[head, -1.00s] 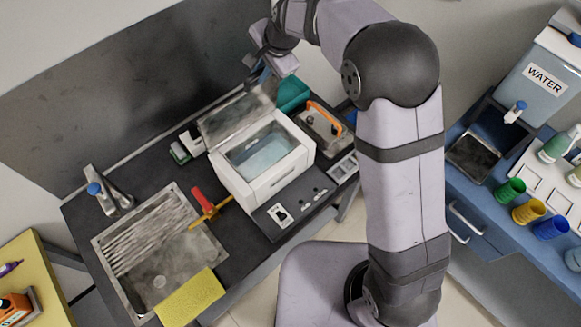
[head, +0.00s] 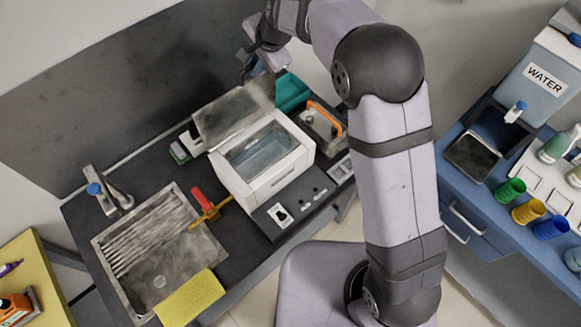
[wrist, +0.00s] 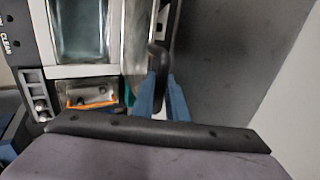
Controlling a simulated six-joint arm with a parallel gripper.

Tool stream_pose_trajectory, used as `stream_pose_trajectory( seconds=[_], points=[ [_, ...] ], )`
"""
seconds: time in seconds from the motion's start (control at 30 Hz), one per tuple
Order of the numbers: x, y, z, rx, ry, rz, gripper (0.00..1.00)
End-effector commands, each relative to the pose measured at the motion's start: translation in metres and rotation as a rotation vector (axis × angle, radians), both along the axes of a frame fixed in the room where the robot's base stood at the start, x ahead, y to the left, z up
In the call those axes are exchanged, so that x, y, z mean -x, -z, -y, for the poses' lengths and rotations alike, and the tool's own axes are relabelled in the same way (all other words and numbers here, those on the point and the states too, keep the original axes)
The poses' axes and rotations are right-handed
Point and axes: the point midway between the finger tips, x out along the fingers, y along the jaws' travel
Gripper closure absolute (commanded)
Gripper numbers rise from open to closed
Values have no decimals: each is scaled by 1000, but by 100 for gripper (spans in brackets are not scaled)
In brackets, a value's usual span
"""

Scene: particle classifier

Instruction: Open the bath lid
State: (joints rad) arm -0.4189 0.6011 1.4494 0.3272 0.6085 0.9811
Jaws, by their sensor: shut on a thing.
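The white bath (head: 278,187) stands on the dark bench with bluish water inside. It also shows in the wrist view (wrist: 85,71). Its grey, see-through lid (head: 233,115) is raised steeply at the back edge, leaving the bath opening uncovered. In the wrist view the lid (wrist: 136,40) is seen nearly edge-on. My gripper (wrist: 160,90) has its blue fingers shut on the dark lid handle (wrist: 158,55). In the head view my gripper (head: 254,70) is at the lid's upper edge; its exact contact is hard to see there.
A metal sink (head: 160,265) with a tap (head: 108,192) lies left of the bath. A red-handled tool (head: 205,203) lies close to the bath's left side. A teal container (head: 292,90) and an orange-handled rack (head: 322,125) stand behind and right. A dark wall panel (head: 120,100) rises behind.

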Motion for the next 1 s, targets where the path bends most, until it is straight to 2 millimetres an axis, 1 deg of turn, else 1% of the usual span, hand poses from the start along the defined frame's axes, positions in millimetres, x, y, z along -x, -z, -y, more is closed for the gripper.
stream_pose_trajectory(
  seconds=[0.3, 0.7, 0.73, 0.77, 0.8, 1.0],
  points=[
    [-14, -1, -14, -20, -1, 23, 98],
    [-16, -1, -16, -24, -1, 27, 98],
    [-16, -1, -16, -24, -1, 27, 80],
    [-16, -1, -16, -24, -1, 27, 73],
    [-16, -1, -16, -24, -1, 27, 69],
    [-16, 0, -16, -23, -1, 24, 69]
  ],
)
